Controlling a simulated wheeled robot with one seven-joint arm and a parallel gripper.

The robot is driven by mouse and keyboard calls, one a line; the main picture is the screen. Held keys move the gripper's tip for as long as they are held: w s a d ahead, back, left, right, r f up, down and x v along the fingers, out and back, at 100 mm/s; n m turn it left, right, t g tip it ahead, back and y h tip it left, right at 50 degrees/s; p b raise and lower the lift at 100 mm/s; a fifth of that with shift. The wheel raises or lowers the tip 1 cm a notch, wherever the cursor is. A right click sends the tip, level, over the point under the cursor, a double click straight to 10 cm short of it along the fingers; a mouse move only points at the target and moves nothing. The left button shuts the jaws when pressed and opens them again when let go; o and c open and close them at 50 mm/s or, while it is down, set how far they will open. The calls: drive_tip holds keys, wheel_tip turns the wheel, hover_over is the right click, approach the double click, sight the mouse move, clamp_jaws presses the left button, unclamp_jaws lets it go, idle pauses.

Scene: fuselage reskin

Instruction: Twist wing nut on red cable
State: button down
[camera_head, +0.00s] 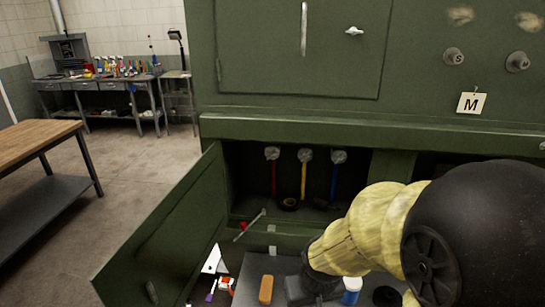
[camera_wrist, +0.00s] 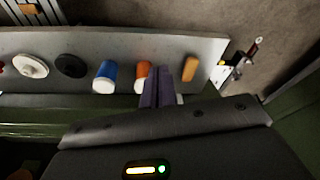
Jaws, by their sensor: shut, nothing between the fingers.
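The red cable (camera_head: 273,180) hangs at the left inside the open lower bay of the green fuselage panel. A grey round fitting (camera_head: 272,153) sits at its top; the wing nut's shape is too small to make out there. A yellow cable (camera_head: 303,180) and a blue cable (camera_head: 334,182) hang to its right under similar fittings. My gripper (camera_wrist: 164,88) is shut and empty, over the grey tray in the wrist view. In the head view it is low, in front of and below the cables, and its fingertips are hard to see.
The open green door (camera_head: 165,235) stands left of the bay. The grey tray (camera_wrist: 215,48) holds an orange block (camera_wrist: 189,67), a blue cup (camera_wrist: 105,77), an orange-and-white cup (camera_wrist: 142,75) and round lids. A thin rod (camera_head: 250,224) leans at the bay's front edge.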

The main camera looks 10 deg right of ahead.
drive_tip(key=c, duration=1.7)
unclamp_jaws()
drive_tip(key=shift+w+a, duration=0.1)
drive_tip(key=shift+w, duration=0.1)
drive_tip(key=shift+o, duration=1.1)
drive_tip(key=w+a+m+t+b, duration=0.1)
drive_tip(key=w+a+t+b, duration=0.1)
drive_tip(key=w, duration=0.4)
drive_tip(key=shift+w+a+r+t+y, duration=0.2)
drive_tip(key=shift+a+r+t+y, duration=0.25)
drive_tip(key=shift+a+t, duration=0.2)
drive_tip(key=w+a+r+m+t+b, duration=0.35)
drive_tip(key=w+r+t, duration=0.2)
drive_tip(key=w, duration=0.35)
wheel_tip(320, 180, up, 10)
drive_tip(key=w+m+t+h+b, duration=0.2)
drive_tip(key=m+t+h+b, duration=0.2)
drive_tip(key=m, duration=0.4)
drive_tip(key=shift+w+t+h+b, duration=0.4)
drive_tip(key=shift+t+h, duration=0.5)
drive_tip(key=shift+h, duration=0.15)
